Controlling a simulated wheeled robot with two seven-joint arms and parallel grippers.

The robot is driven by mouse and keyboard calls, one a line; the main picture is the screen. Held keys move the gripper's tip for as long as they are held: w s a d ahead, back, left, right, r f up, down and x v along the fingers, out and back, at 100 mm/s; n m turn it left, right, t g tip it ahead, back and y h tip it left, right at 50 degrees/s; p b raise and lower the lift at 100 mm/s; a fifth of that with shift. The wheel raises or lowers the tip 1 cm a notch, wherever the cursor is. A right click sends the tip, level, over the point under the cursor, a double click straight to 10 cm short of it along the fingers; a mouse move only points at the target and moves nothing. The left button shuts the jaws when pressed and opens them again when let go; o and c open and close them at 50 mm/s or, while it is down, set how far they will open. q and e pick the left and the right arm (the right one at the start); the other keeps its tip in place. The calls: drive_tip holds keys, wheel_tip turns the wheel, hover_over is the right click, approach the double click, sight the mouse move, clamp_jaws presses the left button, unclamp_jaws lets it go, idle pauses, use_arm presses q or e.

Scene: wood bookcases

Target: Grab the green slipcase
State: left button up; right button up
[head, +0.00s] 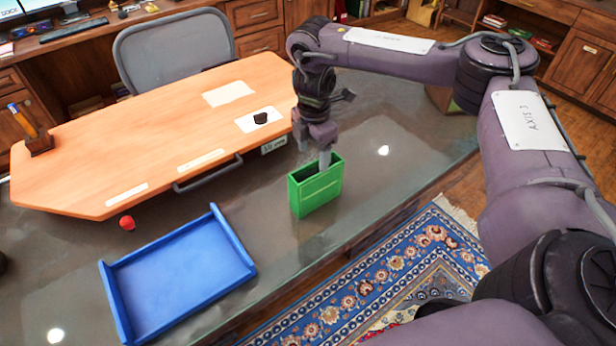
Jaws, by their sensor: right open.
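The green slipcase (317,195) stands upright on the glossy grey table, near its front edge, with its opening facing up. My right gripper (313,162) reaches down over it from above. One finger shows at the slipcase's opening and appears to reach inside or across its rim; the other finger is at the far left side, partly in view. The jaws are open. I cannot tell whether the fingers touch the slipcase walls. My left gripper is not in view.
A blue tray (233,238) lies left of the slipcase, with a red ball (127,222) behind it. An orange wooden board (75,185) with a handle takes up the back left. A grey chair (170,50) stands behind. The tabletop between tray and slipcase is clear.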

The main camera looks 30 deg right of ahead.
sight(317, 175)
drive_tip(key=f, duration=0.1)
drive_tip(key=s+f+p, duration=0.1)
drive_tip(key=f, duration=0.1)
drive_tip(key=shift+s+d+f, duration=0.15)
drive_tip(key=shift+s+f, duration=0.05)
drive_tip(key=shift+f, duration=0.05)
wheel_tip(317, 175, down, 4)
drive_tip(key=shift+w+r, duration=0.1)
drive_tip(key=shift+r, duration=0.1)
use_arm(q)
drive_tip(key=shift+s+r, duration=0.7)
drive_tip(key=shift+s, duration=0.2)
use_arm(e)
drive_tip(key=c, duration=1.1)
drive_tip(key=shift+r, duration=0.1)
drive_tip(key=shift+c, duration=0.2)
